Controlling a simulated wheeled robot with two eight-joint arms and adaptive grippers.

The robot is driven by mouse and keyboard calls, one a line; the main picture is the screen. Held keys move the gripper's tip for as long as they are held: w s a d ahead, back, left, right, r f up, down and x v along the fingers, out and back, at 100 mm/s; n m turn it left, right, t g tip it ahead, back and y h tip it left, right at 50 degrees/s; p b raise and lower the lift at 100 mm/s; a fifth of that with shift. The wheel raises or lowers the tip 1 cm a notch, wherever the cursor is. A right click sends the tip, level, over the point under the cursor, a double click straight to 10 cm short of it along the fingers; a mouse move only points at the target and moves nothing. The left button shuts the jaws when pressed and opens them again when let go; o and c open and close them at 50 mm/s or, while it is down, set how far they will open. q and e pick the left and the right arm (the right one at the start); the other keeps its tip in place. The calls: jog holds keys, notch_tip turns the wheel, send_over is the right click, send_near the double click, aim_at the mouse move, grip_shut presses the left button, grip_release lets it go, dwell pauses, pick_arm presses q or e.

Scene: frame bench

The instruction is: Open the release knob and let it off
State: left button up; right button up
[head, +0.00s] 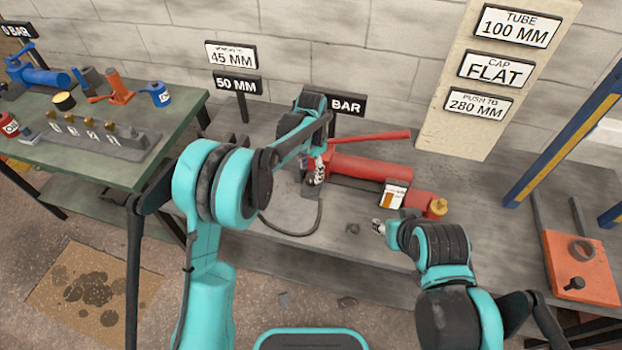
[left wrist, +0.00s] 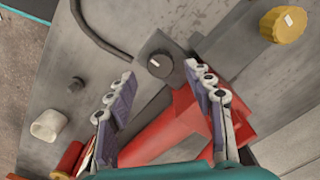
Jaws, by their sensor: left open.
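The release knob (left wrist: 160,65) is a small dark round knob with a white mark, on a grey block at the red pump's end. My left gripper is open around the line to it. In the left wrist view (left wrist: 161,97) its fingers stand apart on either side, with the knob just beyond the tips; contact is not visible. In the head view my left gripper (head: 318,170) is at the left end of the red pump (head: 372,170) and hides the knob.
A black hose (head: 318,218) curves from the block over the bench. A small dark part (head: 352,228) lies near my right gripper. A yellow knob (left wrist: 283,24) stands beside the block. A red lever (head: 370,138) runs behind the pump. A blue-yellow frame post (head: 565,135) stands right.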

aim_at(311, 179)
pick_arm(q)
jog(key=shift+f+b, duration=0.55)
jog(key=shift+f, duration=1.4)
jog(key=c, duration=1.2)
jog(key=shift+o, duration=0.2)
